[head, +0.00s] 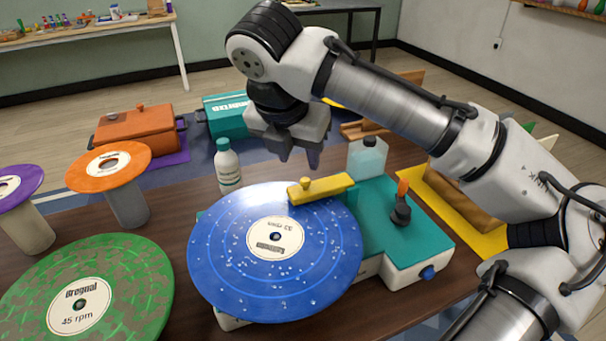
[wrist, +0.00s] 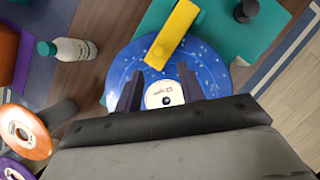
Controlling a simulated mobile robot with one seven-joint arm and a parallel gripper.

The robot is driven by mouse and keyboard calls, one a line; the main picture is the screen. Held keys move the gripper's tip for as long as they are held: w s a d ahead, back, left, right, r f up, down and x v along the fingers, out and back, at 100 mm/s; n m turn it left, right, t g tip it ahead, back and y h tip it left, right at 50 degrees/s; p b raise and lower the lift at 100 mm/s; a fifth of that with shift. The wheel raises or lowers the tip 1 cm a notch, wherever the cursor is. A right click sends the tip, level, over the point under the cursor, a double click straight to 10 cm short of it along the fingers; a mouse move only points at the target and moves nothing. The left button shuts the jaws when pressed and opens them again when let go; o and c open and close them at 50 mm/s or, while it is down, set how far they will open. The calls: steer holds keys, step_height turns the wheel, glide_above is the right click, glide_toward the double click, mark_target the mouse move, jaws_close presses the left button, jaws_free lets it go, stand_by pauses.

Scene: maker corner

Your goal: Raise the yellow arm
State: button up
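The yellow arm (head: 322,188) belongs to a teal record player (head: 398,225). It lies low over the edge of a blue speckled record (head: 230,262), with a small knob on its free end. In the wrist view the yellow arm (wrist: 173,38) lies beyond my fingertips, over the blue record (wrist: 205,62). My gripper (head: 299,158) hangs above and behind the yellow arm in the head view, pointing down. Its two fingers are apart with nothing between them, and it does not touch the arm. In the wrist view my gripper (wrist: 160,82) also shows spread fingers.
A white bottle with a teal cap (head: 228,167) stands left of my gripper. A clear bottle (head: 368,156) stands behind the player. An orange-handled lever (head: 401,203) rises from the player's right side. A green record (head: 125,285) and an orange disc (head: 110,166) are at left.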

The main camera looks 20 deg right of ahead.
mark_target(305, 180)
steer(key=x, duration=0.7)
steer(key=shift+w+f, duration=0.1)
jaws_close()
